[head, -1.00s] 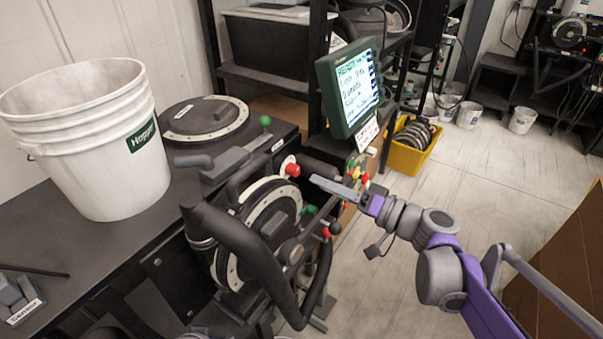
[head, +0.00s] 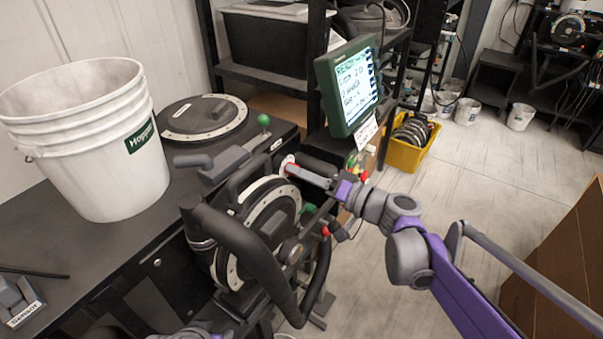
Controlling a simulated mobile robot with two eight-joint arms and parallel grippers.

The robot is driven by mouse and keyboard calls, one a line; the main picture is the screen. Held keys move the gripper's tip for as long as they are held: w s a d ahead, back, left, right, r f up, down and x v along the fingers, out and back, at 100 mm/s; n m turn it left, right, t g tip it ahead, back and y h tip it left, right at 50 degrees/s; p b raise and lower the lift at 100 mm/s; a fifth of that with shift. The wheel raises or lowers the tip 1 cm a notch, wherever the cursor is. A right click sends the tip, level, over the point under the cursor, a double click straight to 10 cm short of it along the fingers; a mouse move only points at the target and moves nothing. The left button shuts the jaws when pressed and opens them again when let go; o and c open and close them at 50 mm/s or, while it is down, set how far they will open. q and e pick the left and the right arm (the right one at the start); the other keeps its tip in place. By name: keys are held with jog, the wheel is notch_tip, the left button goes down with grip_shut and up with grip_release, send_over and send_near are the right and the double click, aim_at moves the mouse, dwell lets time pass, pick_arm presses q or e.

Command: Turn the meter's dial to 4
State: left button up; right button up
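The seed meter (head: 268,225) is a black machine with a round pale-rimmed disc, standing at the edge of a dark bench. A white dial plate (head: 287,161) with a red knob shows on its upper right side. My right gripper (head: 294,170) reaches in from the right, with its fingertips at the knob and covering most of it. I cannot tell whether its fingers are closed on the knob. The dial's marks are too small to read. A green-framed screen (head: 355,88) above shows several blurred lines of text. Only a bit of my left arm shows at the bottom edge; its fingers are out of view.
A thick black hose (head: 245,248) curves in front of the meter. A white bucket (head: 95,150) and a round lid (head: 203,117) are on the bench. A yellow crate (head: 405,152) is on the floor behind.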

grip_shut()
jog(key=shift+m, duration=2.8)
jog(key=o, duration=0.8)
grip_release()
jog(key=shift+c, duration=0.2)
